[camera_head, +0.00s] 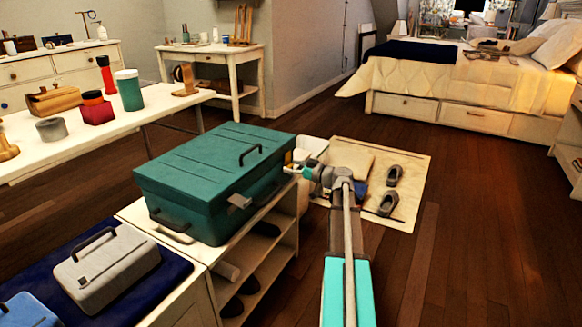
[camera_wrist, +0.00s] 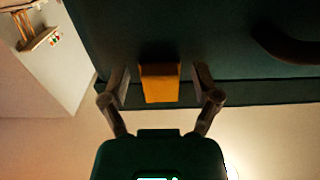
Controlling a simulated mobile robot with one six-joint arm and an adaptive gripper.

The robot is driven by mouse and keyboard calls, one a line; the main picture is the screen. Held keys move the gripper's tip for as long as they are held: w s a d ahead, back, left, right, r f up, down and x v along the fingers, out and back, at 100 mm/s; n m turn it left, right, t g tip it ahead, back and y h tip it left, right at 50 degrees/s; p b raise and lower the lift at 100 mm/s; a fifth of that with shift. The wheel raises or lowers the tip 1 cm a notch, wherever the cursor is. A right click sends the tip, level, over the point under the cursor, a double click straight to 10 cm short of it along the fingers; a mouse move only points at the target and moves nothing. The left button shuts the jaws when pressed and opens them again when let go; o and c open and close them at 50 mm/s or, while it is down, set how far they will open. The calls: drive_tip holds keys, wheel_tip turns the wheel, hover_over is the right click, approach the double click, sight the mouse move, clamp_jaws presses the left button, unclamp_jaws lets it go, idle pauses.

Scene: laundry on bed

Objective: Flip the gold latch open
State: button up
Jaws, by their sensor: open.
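The gold latch (camera_wrist: 160,88) hangs on the side of a dark teal box in the wrist view. My gripper (camera_wrist: 160,74) is open, with one finger on each side of the latch. A small gap shows between each finger and the latch. In the head view, the teal toolbox (camera_head: 215,165) sits on a white shelf unit, lid down, and my gripper (camera_head: 306,173) is at its right end. A grey latch (camera_head: 239,202) shows on the box's near side.
A dark handle (camera_wrist: 285,45) stands out from the box beside my gripper. A grey case (camera_head: 105,268) lies on a blue cloth at lower left. A mat (camera_head: 410,165) with shoes lies on the floor beyond my arm. Open wooden floor is at the right.

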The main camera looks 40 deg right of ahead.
drive_tip(key=shift+w+a, duration=0.15)
drive_tip(key=shift+w, duration=0.15)
drive_tip(key=c, duration=1)
drive_tip(key=shift+c, duration=0.2)
